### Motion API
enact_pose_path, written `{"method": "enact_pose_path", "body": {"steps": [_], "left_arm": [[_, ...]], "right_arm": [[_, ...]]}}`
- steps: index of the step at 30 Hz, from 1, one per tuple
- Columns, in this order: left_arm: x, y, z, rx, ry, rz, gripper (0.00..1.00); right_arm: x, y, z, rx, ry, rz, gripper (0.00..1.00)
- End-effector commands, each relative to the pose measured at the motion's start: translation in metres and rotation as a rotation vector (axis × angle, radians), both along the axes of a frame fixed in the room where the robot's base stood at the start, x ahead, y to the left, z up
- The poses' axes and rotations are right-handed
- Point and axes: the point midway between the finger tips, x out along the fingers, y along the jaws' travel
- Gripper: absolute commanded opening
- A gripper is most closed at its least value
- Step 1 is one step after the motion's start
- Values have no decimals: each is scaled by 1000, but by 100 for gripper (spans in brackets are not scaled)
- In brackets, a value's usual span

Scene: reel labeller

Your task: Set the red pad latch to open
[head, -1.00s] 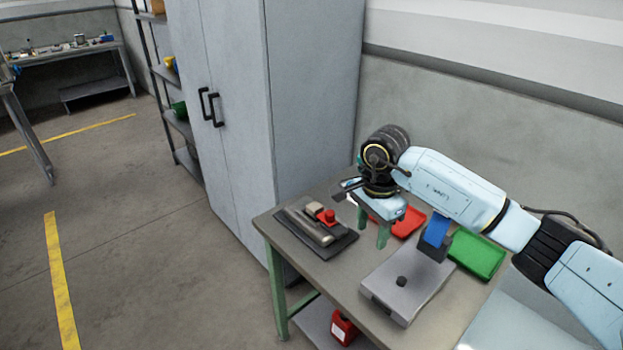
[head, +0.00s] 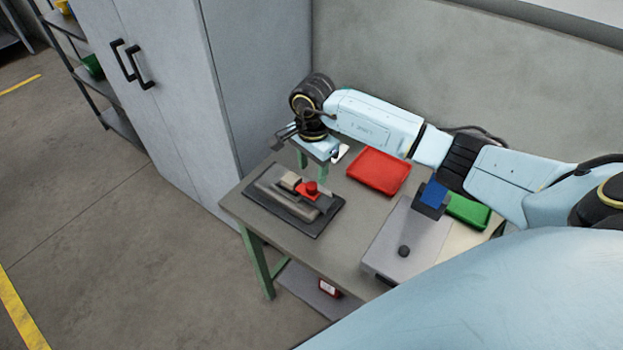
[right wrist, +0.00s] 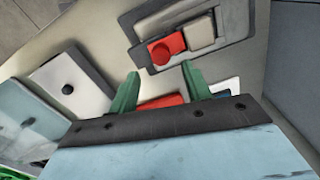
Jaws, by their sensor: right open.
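The red pad latch (head: 311,188) is a red round knob on a red block. It sits on a grey and beige device (head: 284,202) on a black base plate, near the table's left end. In the right wrist view the red knob (right wrist: 161,53) shows just beyond my fingertips, beside a beige block (right wrist: 201,33). My right gripper (head: 312,166) is open, with green fingers pointing down, behind the latch and apart from it in the head view. Its fingers also show spread and empty in the right wrist view (right wrist: 160,70). My left gripper is not in view.
A red tray (head: 379,170) lies right of the gripper. A grey box (head: 405,245) with a black knob and a blue-screened unit (head: 433,194) stand at the right. A green tray (head: 467,211) lies behind. A tall grey cabinet (head: 255,80) stands close to the table's left end.

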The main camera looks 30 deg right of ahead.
Motion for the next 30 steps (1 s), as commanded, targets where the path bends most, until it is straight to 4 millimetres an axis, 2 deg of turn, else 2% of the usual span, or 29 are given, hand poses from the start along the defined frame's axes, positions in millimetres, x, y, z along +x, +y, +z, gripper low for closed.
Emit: {"method": "enact_pose_path", "body": {"steps": [3, 9, 15, 21, 23, 30], "left_arm": [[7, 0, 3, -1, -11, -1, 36], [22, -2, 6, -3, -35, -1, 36], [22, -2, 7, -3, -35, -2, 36], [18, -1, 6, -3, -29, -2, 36], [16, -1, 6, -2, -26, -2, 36], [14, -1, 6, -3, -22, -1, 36]], "right_arm": [[-1, 1, -24, 2, 5, -1, 49], [0, 0, -50, 1, 2, 0, 49], [0, 0, -59, 0, 0, 1, 49], [0, 0, -59, 0, 0, 1, 49], [0, 0, -59, 0, 0, 1, 43], [0, 0, -59, 0, 0, 1, 12]]}}
